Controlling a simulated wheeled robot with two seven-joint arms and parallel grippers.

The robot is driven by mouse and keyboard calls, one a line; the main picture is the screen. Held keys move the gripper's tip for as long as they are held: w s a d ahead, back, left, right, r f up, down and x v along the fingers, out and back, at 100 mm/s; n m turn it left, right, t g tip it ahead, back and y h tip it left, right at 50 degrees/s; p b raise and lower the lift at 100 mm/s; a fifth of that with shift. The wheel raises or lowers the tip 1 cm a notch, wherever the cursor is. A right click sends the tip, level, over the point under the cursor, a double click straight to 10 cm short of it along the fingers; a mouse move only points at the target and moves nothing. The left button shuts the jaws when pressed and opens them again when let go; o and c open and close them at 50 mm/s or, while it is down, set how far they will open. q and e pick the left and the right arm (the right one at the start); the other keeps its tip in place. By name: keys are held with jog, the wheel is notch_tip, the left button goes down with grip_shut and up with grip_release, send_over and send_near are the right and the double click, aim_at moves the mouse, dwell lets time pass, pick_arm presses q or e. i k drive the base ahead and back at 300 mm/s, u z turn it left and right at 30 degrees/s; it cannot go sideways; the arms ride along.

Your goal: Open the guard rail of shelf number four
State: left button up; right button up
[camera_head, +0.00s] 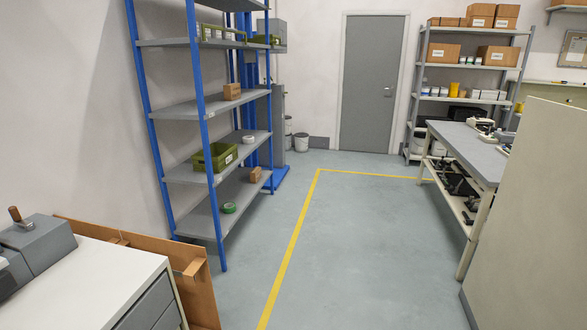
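A tall shelf rack with blue posts (202,100) and several grey boards stands at the left against the wall. Counting from the bottom, its fourth board (165,43) carries a green guard rail (236,32) along the front of its right half. White items stand behind the rail, and the rail appears closed in front of them. A number label on the board cannot be made out. Neither of my grippers shows in the head view.
A white-topped cabinet (85,275) and a brown panel (200,290) stand at the front left. Open floor (340,250) with a yellow line lies right of the rack. A workbench (470,150) and a pale panel (530,220) stand at the right.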

aim_at(204, 26)
jog(key=i, duration=2.1)
jog(key=u, duration=2.65)
jog(key=i, duration=0.15)
jog(key=z, duration=2.75)
jog(key=k, duration=1.1)
jog(key=z, duration=1.2)
